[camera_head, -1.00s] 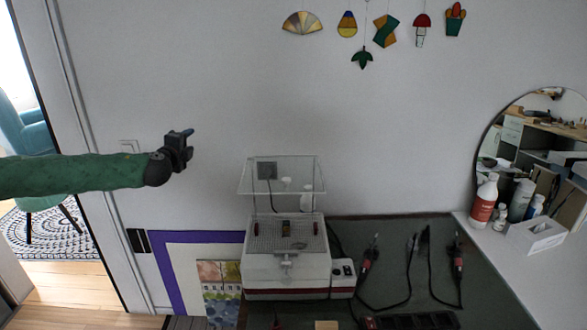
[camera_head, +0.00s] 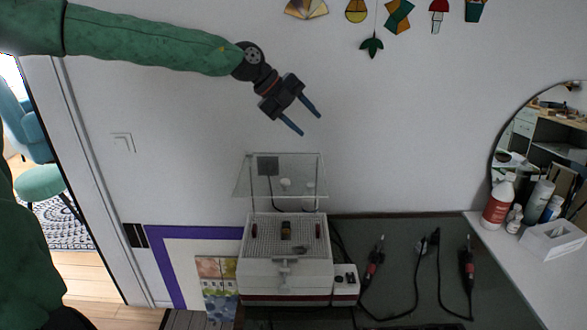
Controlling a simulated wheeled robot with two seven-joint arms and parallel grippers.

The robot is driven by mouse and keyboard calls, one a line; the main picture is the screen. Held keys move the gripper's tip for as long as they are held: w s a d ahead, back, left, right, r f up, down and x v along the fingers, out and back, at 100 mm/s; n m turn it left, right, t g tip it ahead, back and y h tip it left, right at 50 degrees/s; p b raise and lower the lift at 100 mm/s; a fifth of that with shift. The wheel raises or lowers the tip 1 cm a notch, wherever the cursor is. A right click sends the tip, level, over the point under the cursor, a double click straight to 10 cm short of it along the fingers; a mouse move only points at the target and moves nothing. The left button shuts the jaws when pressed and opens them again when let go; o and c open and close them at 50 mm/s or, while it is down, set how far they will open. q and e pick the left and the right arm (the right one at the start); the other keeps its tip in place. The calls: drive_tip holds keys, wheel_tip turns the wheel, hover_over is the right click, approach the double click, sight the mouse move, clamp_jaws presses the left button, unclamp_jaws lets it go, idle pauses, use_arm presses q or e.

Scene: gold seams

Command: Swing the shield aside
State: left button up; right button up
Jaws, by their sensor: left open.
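The shield is a clear upright panel (camera_head: 243,182) standing at the back of a white grinder-like machine (camera_head: 262,272) on the bench. The machine has a grid top with a small dark piece in the middle and red parts at the sides. My left gripper (camera_head: 305,121) is open and empty, above the shield and in front of the wall, with its two fingers pointing down and right. It is apart from the shield. My right gripper is not in view.
Soldering irons (camera_head: 374,262) with black cables lie on the dark bench mat (camera_head: 400,232) at the right. White bottles (camera_head: 498,203) and a tissue box (camera_head: 553,240) stand by a round mirror. Stained-glass pieces (camera_head: 371,45) hang on the wall above.

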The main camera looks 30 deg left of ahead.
use_arm(q)
drive_tip(key=s+a+f+n+g+y, duration=0.1)
drive_tip(key=s+f+g, duration=0.2)
drive_tip(key=n+g+y, duration=0.2)
drive_tip(key=n+g, duration=0.1)
drive_tip(key=n, duration=0.1)
approach(284, 180)
drive_tip(key=p+x, duration=0.2)
drive_tip(key=x, duration=0.4)
drive_tip(key=shift+p+x, duration=0.4)
drive_tip(key=shift+x, duration=0.65)
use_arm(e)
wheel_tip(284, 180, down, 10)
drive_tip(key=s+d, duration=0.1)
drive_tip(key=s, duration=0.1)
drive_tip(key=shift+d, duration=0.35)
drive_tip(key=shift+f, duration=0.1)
use_arm(q)
clamp_jaws()
